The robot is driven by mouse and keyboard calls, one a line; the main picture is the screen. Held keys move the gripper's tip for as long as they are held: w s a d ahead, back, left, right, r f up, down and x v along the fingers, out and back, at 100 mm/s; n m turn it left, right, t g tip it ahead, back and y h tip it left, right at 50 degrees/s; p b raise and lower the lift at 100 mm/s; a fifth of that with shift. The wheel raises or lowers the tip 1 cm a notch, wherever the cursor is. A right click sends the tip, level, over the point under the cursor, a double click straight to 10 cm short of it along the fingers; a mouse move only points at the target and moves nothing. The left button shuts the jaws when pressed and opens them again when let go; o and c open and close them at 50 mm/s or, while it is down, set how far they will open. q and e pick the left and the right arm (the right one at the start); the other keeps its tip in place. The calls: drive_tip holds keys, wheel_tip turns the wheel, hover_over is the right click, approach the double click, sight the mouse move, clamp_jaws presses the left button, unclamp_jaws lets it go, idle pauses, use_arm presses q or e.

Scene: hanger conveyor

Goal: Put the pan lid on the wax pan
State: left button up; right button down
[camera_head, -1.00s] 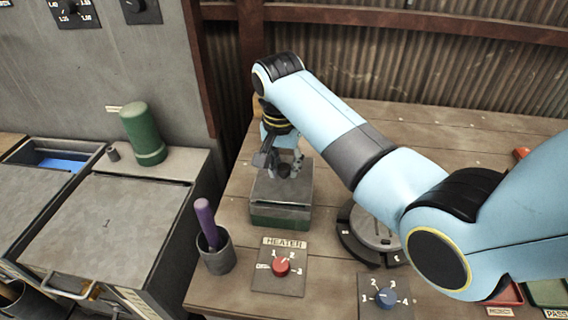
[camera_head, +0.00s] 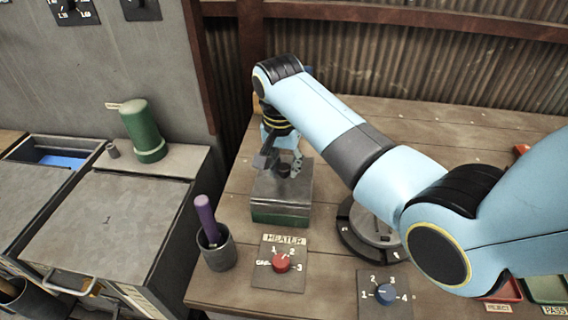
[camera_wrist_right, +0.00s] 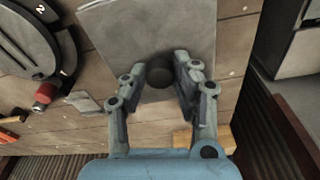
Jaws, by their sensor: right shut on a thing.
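The wax pan (camera_head: 280,218) is a green box on the wooden table. The grey pan lid (camera_head: 282,193) lies flat over its top and hides the inside. In the right wrist view the lid (camera_wrist_right: 135,30) shows as a grey plate with a dark round knob (camera_wrist_right: 159,73). My right gripper (camera_head: 281,168) is directly above the lid, with its fingers around the knob. In the right wrist view the gripper (camera_wrist_right: 158,72) has one finger on each side of the knob, shut on it. My left gripper is out of view.
A cup with a purple-handled tool (camera_head: 216,252) and the heater dial (camera_head: 281,262) stand in front of the pan. A round dial plate (camera_head: 360,235) is to the right. A grey cabinet (camera_head: 105,230) with a green cylinder (camera_head: 143,132) stands to the left.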

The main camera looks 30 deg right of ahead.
sight(282, 181)
drive_tip(key=shift+f, duration=0.35)
drive_tip(key=c, duration=1.2)
unclamp_jaws()
drive_tip(key=shift+c, duration=0.2)
drive_tip(key=o, duration=0.6)
drive_tip(key=shift+c, duration=0.2)
wheel_tip(282, 181, up, 12)
drive_tip(key=a, duration=0.1)
drive_tip(key=shift+s, duration=0.45)
drive_tip(key=shift+f, duration=0.1)
